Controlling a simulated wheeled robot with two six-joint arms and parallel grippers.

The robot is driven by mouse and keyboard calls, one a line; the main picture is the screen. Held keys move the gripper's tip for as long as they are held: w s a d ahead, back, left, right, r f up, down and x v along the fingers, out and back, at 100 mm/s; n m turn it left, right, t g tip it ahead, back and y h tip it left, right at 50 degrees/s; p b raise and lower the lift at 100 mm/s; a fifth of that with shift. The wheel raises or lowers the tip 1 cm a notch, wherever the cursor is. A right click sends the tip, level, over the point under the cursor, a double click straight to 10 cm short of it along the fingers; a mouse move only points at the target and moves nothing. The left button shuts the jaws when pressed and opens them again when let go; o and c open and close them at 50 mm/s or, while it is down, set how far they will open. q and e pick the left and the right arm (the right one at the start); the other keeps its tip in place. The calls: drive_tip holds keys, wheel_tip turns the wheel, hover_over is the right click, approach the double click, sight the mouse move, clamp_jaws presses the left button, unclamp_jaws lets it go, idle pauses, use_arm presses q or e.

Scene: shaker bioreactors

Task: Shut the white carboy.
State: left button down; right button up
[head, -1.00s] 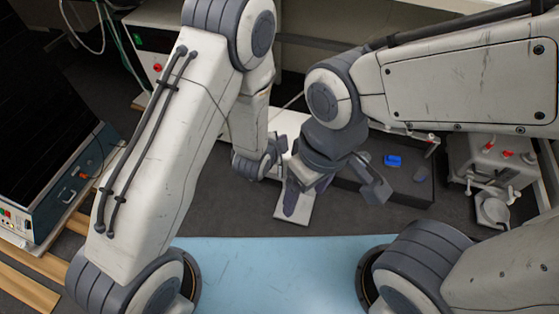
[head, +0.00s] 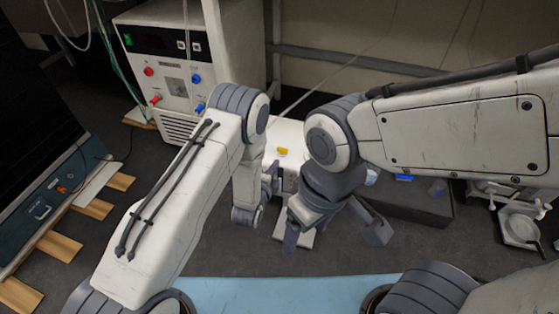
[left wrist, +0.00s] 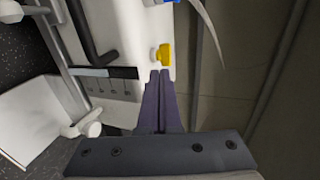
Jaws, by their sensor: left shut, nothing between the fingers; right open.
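A white body with a yellow knob (head: 283,151) stands behind my grippers in the head view, partly hidden by my arms. I take it for the white carboy (head: 289,130), but cannot be sure. In the left wrist view the yellow knob (left wrist: 162,54) sticks out from the white wall (left wrist: 125,30). My left gripper (head: 272,173) is shut and empty. Its fingertips (left wrist: 160,73) point at the yellow knob and end very near it; I cannot tell if they touch. My right gripper (head: 335,236) is open and empty, lower and to the right.
A white cabinet (head: 175,88) with red and blue fittings stands at the back left. A dark low box (head: 405,203) with a blue item (head: 403,177) lies to the right. White equipment (head: 520,228) stands at the far right. A light blue surface (head: 290,289) lies in front.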

sight(282, 151)
use_arm(q)
drive_tip(key=x, duration=0.1)
drive_tip(key=b+x, duration=0.1)
drive_tip(key=x, duration=0.2)
drive_tip(key=shift+w+d+r+b, duration=0.1)
drive_tip(key=shift+w+r+b, duration=0.2)
drive_tip(key=shift+b, duration=0.1)
drive_tip(key=shift+w+d, duration=0.15)
drive_tip(key=shift+w, duration=0.45)
